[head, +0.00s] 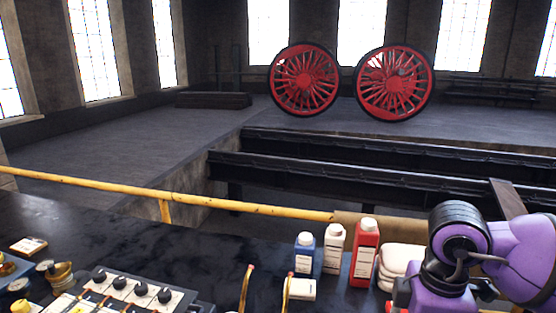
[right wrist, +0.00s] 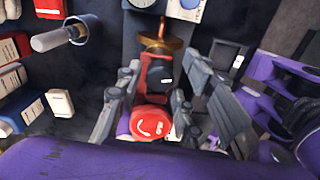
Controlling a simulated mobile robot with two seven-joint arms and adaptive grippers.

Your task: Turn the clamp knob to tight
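A round red knob (right wrist: 150,121) with a white curved mark shows in the right wrist view. Beyond it is a dark cylindrical body (right wrist: 160,76) with a brass-coloured ring. My right gripper (right wrist: 162,68) has its two grey fingers apart, one on each side of the knob and the dark body. I cannot tell whether a finger touches the knob. In the head view my right arm is at the lower right, and its fingers are hidden or below the frame. My left gripper is not in the head view.
On the dark bench stand a blue bottle (head: 305,255), a white bottle (head: 333,250) and a red bottle (head: 364,255), beside folded white cloths (head: 400,262). A control panel (head: 130,290) with black knobs is at the left. A yellow rail (head: 230,206) runs behind the bench.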

